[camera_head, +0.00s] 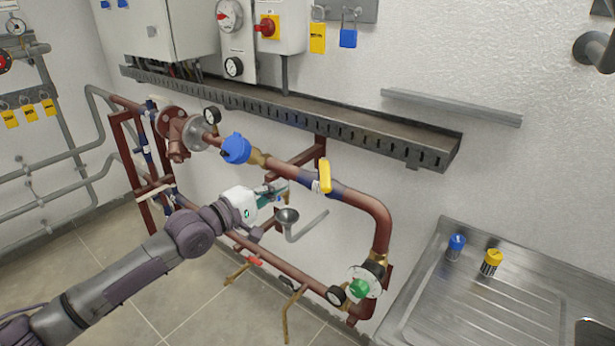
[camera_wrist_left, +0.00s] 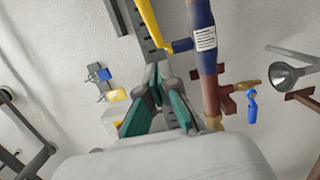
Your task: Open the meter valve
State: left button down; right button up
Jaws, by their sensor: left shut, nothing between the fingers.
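A yellow lever handle (camera_head: 325,177) sits on the blue-wrapped part of the red-brown pipe, right of the blue round meter (camera_head: 236,148). It looks upright and crosswise to the pipe in the head view. In the left wrist view the yellow handle (camera_wrist_left: 149,24) slants beyond the fingers, beside the blue labelled pipe section (camera_wrist_left: 203,38). My left gripper (camera_head: 283,188) is shut and empty, left of the handle and apart from it in the head view. It also shows in the left wrist view (camera_wrist_left: 160,78). My right gripper is not in view.
A grey funnel (camera_head: 287,215) is close below my left gripper. A perforated cable tray (camera_head: 300,110) runs along the wall above the pipe. A green-handled valve (camera_head: 359,287) is lower right. A steel sink top (camera_head: 480,310) holds a blue-capped and a yellow-capped item.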

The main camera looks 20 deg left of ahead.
aim_at(325, 173)
pick_arm(q)
jog(key=w+d+p, duration=0.2)
jog(key=w+d, duration=0.2)
jog(key=d, duration=0.1)
jog(key=shift+w+d+p, duration=0.3)
